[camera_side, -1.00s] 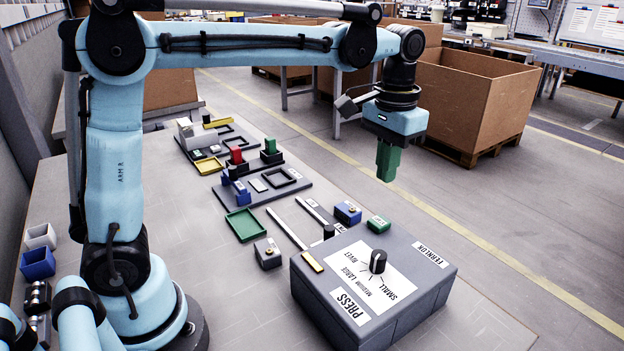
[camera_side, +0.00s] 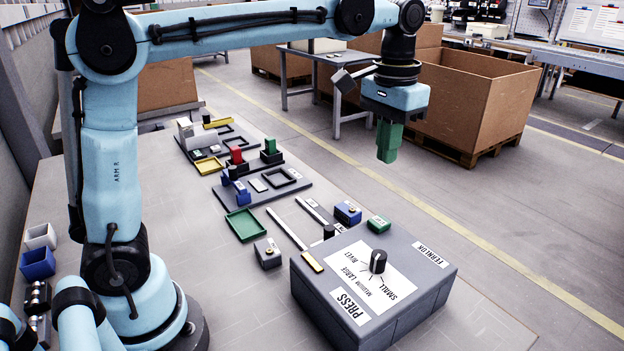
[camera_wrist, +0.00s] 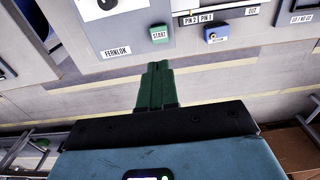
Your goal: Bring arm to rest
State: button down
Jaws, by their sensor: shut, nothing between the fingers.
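My gripper (camera_side: 387,155) has green fingers that are shut and empty. In the side view it hangs in the air, pointing down, above and beyond the far edge of the work table. It also shows in the wrist view (camera_wrist: 157,66), with its fingers together. The grey press box (camera_side: 372,285) with a black knob (camera_side: 378,261) stands on the table below and is apart from my gripper. The green start button block (camera_side: 379,224) sits beside the press box, and it also shows in the wrist view (camera_wrist: 159,34).
A green tray (camera_side: 245,226), a blue block (camera_side: 347,212) and dark fixture boards (camera_side: 300,190) lie along the table (camera_side: 240,300). Brown crates (camera_side: 470,100) stand on the floor behind my gripper. The air around my gripper is clear.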

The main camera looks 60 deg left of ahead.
jog(key=s+a+f+t, duration=0.5)
jog(key=s+f+t, duration=0.2)
jog(key=s, duration=0.5)
jog(key=shift+s+f, duration=0.15)
jog(key=shift+f, duration=1.25)
dwell(5.4)
